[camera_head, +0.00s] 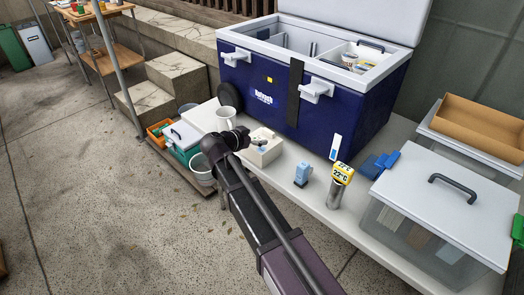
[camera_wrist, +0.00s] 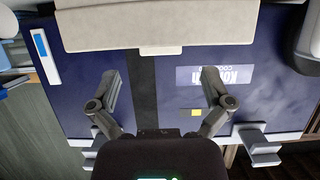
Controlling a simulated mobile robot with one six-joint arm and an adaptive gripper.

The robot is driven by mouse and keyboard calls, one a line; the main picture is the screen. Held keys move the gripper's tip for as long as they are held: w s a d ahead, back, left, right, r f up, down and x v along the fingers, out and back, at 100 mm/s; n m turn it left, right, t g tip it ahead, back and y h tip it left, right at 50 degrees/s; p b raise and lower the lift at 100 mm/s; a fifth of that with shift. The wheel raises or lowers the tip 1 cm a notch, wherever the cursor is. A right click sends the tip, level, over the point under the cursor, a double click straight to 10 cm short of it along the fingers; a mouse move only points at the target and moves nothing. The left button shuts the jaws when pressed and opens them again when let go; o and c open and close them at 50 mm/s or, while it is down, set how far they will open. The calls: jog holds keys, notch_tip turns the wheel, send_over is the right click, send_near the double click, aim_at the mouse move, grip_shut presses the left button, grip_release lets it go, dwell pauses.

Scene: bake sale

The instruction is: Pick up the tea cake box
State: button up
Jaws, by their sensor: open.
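A small cream box (camera_head: 266,155) stands on the white table in front of the blue cooler; I see no readable label, so I cannot be sure it is the tea cake box. It also shows along the top of the upside-down wrist view (camera_wrist: 120,25). My gripper (camera_wrist: 160,82) is open, with its two fingers apart and nothing between them. In the head view my gripper (camera_head: 243,138) is at the box's left side, close to it, and partly hides it. I cannot tell whether they touch. The fingers face the cooler front.
The blue cooler (camera_head: 255,105) stands close behind, its lid up. A white mug (camera_head: 226,119) is left of the box. Free table lies between the box and blue device.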

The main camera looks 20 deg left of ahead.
aim_at(267, 133)
jog(key=shift+w+d+f, duration=0.1)
jog(key=shift+w, duration=0.2)
jog(key=shift+r+b+x, duration=0.2)
jog(key=shift+b+x, duration=0.5)
jog(key=shift+x, duration=1.8)
jog(key=c, duration=1)
